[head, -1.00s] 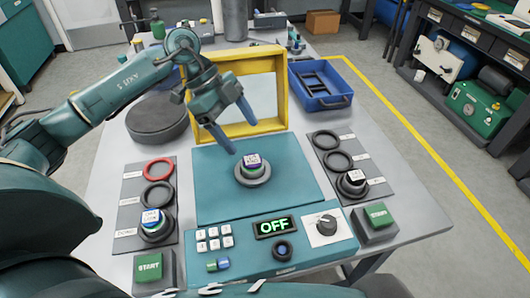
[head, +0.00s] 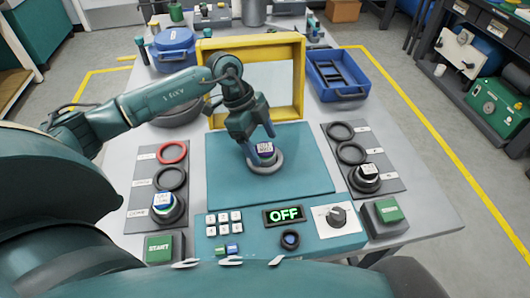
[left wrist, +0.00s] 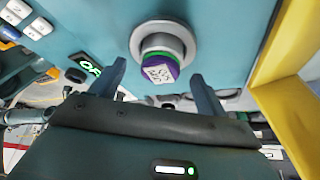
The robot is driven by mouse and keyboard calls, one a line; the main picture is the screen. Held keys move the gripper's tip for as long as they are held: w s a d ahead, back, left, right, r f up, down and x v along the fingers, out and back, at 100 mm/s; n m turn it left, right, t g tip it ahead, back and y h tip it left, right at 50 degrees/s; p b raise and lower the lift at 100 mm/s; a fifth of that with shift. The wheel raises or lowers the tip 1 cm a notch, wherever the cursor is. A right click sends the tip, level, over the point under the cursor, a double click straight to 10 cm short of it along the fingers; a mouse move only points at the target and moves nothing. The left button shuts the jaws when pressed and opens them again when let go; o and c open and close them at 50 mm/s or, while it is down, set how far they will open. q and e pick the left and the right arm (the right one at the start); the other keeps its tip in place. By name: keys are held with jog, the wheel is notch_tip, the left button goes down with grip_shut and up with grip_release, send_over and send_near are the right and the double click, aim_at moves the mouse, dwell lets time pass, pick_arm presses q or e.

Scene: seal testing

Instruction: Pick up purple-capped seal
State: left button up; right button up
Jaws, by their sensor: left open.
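The purple-capped seal (head: 265,147) stands upright in a round grey holder (head: 277,164) on the teal test plate (head: 230,180). In the left wrist view the seal (left wrist: 160,70) shows a purple rim, a green band and a white printed label on top. My left gripper (head: 262,146) is open and empty, its fingers down close around the seal's cap. In the left wrist view the fingers (left wrist: 160,83) stand on either side of the cap, with gaps visible. My right gripper is not in view.
A yellow frame (head: 204,80) stands upright just behind my gripper. Left (head: 143,205) and right (head: 394,183) panels hold rings and other seals. The control box (head: 260,238), its display reading OFF, lies in front. A blue bin (head: 340,97) sits back right.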

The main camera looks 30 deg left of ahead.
pick_arm(q)
jog(key=shift+x, duration=1.2)
jog(key=shift+c, duration=0.3)
jog(key=shift+r, duration=0.1)
jog(key=c, duration=1.2)
